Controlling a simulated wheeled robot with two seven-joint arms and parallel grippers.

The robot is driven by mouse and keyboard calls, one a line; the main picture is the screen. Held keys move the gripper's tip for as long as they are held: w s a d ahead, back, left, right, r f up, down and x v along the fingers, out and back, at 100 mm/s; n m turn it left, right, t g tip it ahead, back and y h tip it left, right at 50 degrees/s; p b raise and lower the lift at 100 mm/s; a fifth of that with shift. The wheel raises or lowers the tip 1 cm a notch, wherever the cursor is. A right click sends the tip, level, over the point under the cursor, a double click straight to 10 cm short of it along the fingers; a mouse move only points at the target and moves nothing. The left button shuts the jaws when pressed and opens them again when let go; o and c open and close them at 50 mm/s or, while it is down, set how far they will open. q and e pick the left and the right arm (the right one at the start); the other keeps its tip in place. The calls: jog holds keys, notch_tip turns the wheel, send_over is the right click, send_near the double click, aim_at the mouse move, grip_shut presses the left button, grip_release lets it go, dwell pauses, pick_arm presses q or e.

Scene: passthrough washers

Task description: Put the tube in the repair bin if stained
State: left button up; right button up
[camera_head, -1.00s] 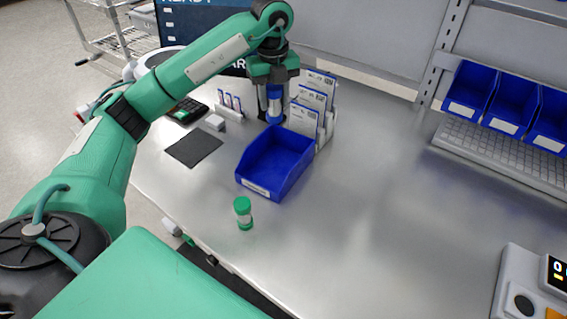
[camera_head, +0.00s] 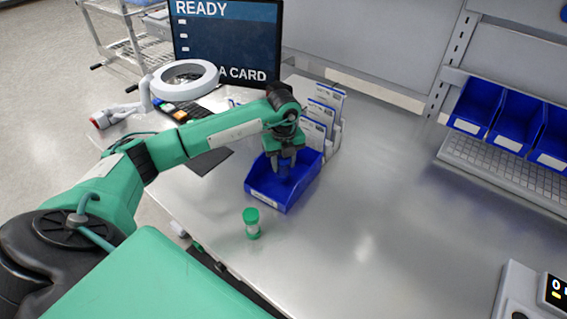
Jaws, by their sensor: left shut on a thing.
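My left gripper (camera_head: 285,169) points down into the blue bin (camera_head: 268,199) on the metal table. It is shut on a blue-capped tube (camera_head: 286,161), of which only a little blue shows between the fingers. I cannot tell whether the tube touches the bin floor, or whether it is stained. My right gripper is out of view.
A card rack (camera_head: 322,120) stands behind the bin. A dark mat (camera_head: 209,160), a ring lamp (camera_head: 184,79) and a screen reading READY (camera_head: 228,38) are at the left. Blue shelf bins (camera_head: 514,123) are at the right. The table's middle is clear.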

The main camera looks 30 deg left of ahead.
pick_arm(q)
jog(key=shift+f, duration=0.85)
jog(key=shift+f, duration=0.1)
jog(key=o, duration=1)
jog(key=shift+o, duration=0.2)
notch_tip(320, 180, up, 11)
jog(key=b, duration=0.3)
jog(key=shift+b, duration=0.4)
jog(key=shift+r, duration=0.65)
